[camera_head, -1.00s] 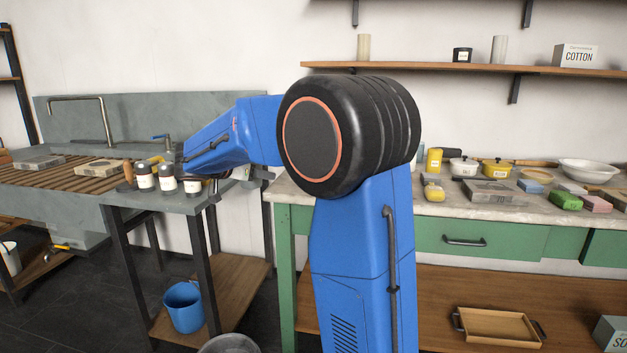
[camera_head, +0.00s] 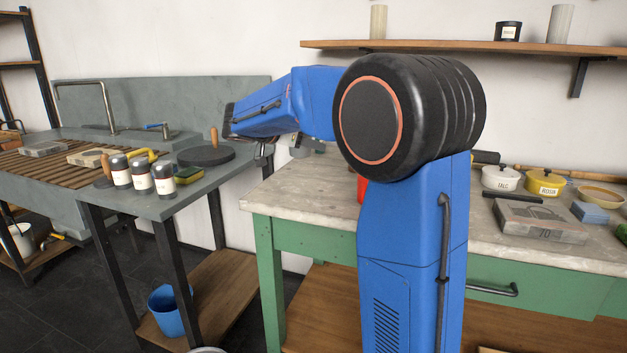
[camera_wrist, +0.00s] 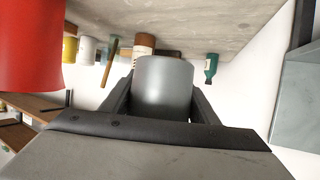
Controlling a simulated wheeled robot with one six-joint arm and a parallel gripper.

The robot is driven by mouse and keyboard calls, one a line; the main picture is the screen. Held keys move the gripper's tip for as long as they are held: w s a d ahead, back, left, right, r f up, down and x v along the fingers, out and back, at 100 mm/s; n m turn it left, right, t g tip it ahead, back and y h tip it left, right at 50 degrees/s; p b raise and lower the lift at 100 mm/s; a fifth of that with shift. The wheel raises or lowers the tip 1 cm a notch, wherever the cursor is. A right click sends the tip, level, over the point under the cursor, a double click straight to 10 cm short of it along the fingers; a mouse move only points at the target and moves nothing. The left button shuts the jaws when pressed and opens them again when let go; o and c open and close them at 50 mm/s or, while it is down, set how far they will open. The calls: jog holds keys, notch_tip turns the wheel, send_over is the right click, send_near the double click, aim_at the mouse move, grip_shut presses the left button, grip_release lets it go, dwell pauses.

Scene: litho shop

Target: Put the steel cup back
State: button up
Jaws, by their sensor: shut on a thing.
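My gripper (camera_wrist: 160,110) is shut on a grey steel cup (camera_wrist: 163,80), which sits between its two dark fingers in the wrist view. The wrist view is inverted, with the grey bench top (camera_wrist: 190,18) along its upper edge.
A red object (camera_wrist: 30,45) is close at the left of the wrist view. The green bench (camera_head: 300,198) has a clear left corner. The sink stand (camera_head: 160,205) holds several labelled bottles (camera_head: 142,178) and a black disc (camera_head: 206,156). A blue bucket (camera_head: 168,310) stands below.

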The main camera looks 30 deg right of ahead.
send_over(307, 183)
jog(key=f, duration=0.3)
jog(key=d+f, duration=0.1)
jog(key=f, duration=0.1)
jog(key=shift+w+f, duration=0.1)
jog(key=shift+a+f, duration=0.1)
jog(key=shift+f, duration=2.15)
jog(key=shift+f, duration=0.1)
jog(key=o, duration=1.1)
jog(key=shift+a+r, duration=0.25)
jog(key=shift+a, duration=0.05)
jog(key=v, duration=1.1)
jog(key=shift+a, duration=0.2)
jog(key=shift+a, duration=0.1)
